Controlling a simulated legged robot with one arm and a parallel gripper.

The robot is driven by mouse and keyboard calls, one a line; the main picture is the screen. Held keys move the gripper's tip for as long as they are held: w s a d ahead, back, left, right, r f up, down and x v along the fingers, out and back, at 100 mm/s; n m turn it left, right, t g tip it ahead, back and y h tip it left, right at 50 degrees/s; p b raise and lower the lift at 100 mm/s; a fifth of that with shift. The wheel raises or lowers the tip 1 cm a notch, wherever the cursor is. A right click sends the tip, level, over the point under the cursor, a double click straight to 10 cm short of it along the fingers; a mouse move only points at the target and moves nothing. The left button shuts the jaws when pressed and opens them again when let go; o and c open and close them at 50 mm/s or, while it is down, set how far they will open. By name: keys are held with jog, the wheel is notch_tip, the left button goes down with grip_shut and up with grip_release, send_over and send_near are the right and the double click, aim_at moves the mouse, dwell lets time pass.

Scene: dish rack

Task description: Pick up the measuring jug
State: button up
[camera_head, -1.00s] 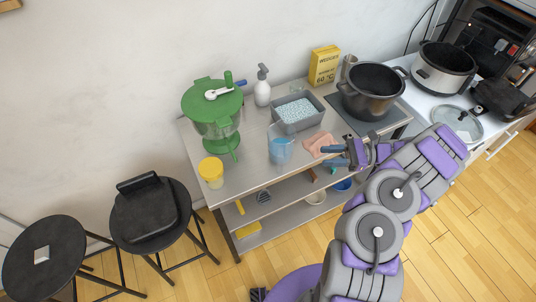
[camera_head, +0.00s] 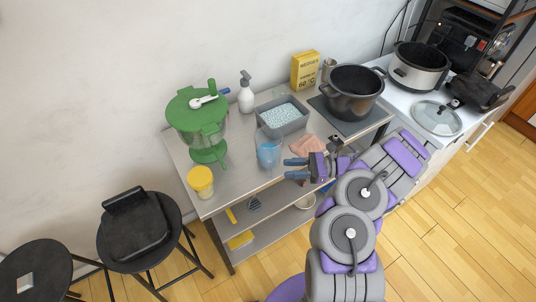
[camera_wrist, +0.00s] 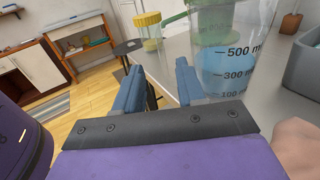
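The measuring jug (camera_head: 268,151) is clear with blue liquid in it and stands upright on the metal table near its front edge. In the wrist view the jug (camera_wrist: 228,62) shows marks such as 500 ml and 300 ml. It stands just beyond and to the right of the fingers. My gripper (camera_head: 293,169) is right of the jug in the head view, its blue fingers pointing left. In the wrist view my gripper (camera_wrist: 160,78) has its fingers apart with nothing between them. The right finger overlaps the jug's lower left side in that view; I cannot tell whether they touch.
A pink cloth (camera_head: 307,146) lies close beside my gripper. A grey tub (camera_head: 284,122) stands behind the jug. A green-lidded container (camera_head: 196,113) and a yellow-lidded jar (camera_head: 201,182) stand to the left. A black pot (camera_head: 353,91) is at the right.

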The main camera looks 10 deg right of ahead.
aim_at(270, 177)
jog(key=shift+x, duration=1.3)
jog(key=shift+w+f+b, duration=0.15)
jog(key=shift+b, duration=0.2)
jog(key=b+x, duration=0.1)
jog(key=x, duration=0.4)
jog(key=shift+a, duration=0.2)
jog(key=shift+d, duration=0.35)
jog(key=c, duration=0.5)
jog(key=shift+a, duration=0.2)
grip_shut()
